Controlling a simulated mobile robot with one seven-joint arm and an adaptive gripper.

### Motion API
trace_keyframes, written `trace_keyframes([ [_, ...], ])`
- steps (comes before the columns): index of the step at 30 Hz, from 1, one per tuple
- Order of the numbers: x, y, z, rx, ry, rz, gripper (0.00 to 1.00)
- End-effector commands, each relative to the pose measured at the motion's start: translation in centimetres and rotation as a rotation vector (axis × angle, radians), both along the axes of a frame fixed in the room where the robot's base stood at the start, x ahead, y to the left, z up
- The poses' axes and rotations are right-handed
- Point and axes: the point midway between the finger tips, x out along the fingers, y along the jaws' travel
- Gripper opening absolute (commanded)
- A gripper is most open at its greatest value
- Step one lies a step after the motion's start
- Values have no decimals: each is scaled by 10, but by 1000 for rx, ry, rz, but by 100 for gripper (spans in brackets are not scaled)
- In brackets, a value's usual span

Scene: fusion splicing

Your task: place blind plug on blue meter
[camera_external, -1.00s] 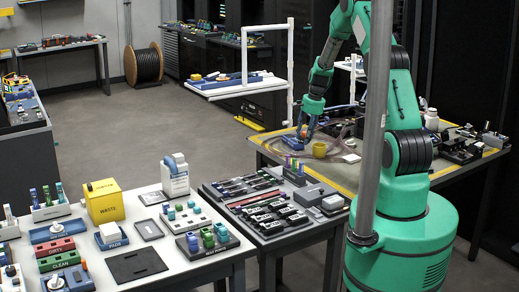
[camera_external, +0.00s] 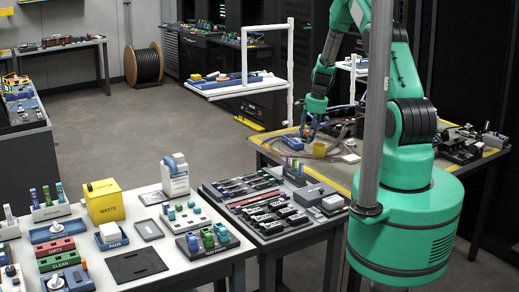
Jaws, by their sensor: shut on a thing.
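My gripper (camera_external: 308,129) points down over the left part of the far worktable, above and slightly right of a small blue device (camera_external: 292,143), which looks like the blue meter. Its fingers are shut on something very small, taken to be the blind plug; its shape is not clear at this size. A gap seems to show between the fingertips and the blue device, but I cannot tell the exact height. A yellow cup-like thing (camera_external: 319,150) stands just right of and below the gripper.
Clear tubing (camera_external: 338,140) and a white block (camera_external: 351,158) lie right of the gripper. The worktable's yellow-marked edge (camera_external: 262,152) is on the left. A grey post (camera_external: 374,120) hides part of the table. Trays of parts (camera_external: 262,205) stand on a nearer table.

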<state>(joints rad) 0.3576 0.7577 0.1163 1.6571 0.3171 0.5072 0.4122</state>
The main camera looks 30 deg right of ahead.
Motion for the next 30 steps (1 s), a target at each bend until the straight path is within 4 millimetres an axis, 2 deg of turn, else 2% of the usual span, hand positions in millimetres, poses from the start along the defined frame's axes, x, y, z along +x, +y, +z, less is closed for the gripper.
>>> trace_keyframes([
  [2, -1, -2, 5, -1, 1, -4, 8],
  [23, -2, -6, 0, -3, 0, -13, 8],
  [30, 6, -9, -1, -2, 1, -13, 8],
])
